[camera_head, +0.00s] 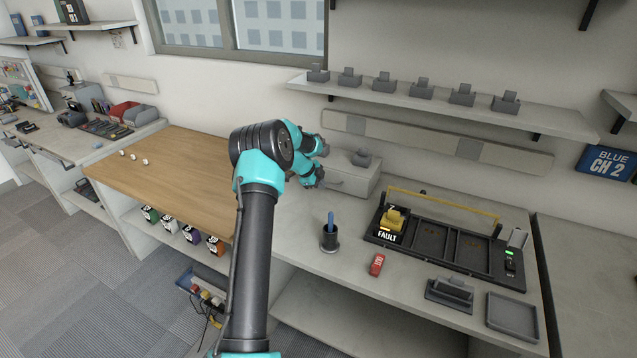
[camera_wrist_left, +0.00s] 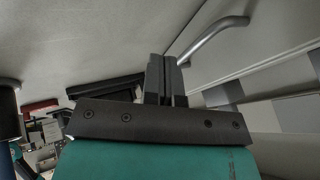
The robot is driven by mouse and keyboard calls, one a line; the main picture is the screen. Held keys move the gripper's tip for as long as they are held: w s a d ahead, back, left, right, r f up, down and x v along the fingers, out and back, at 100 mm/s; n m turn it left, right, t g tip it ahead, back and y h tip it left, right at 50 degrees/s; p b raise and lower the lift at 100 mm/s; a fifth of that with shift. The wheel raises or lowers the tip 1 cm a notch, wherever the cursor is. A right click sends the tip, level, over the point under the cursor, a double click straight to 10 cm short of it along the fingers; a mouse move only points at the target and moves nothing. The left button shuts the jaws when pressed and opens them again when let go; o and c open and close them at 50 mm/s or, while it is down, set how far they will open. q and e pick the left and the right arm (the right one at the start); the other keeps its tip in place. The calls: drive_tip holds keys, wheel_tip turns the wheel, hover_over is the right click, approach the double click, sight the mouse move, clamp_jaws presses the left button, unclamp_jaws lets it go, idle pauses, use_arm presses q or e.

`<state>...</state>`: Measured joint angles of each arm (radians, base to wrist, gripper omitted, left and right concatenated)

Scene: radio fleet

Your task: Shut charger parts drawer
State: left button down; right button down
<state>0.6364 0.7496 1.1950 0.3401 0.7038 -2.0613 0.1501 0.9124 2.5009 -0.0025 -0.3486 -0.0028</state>
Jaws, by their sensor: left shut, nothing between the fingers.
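A pale grey box-shaped drawer unit (camera_head: 355,182) stands at the back of the bench, with a small grey device on top. My left arm comes up from below, and my left gripper (camera_head: 322,183) is at the unit's left front, partly hidden by my own wrist. In the left wrist view, the fingers (camera_wrist_left: 166,75) are shut with nothing between them. A curved silver handle (camera_wrist_left: 214,34) is just beyond the fingertips, to their right; whether they touch cannot be told. How far the drawer stands out is hidden by my arm. My right gripper is not in view.
A black pen cup (camera_head: 329,238), a red item (camera_head: 377,264) and a black charger rack (camera_head: 435,248) with a yellow radio and a FAULT label are to the right. A shelf (camera_head: 440,98) with several grey holders hangs above. The wooden bench top (camera_head: 190,175) at left is mostly clear.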

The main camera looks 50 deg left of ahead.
use_arm(q)
drive_tip(key=v, duration=1)
drive_tip(key=shift+s+d, duration=0.15)
drive_tip(key=shift+s, duration=0.25)
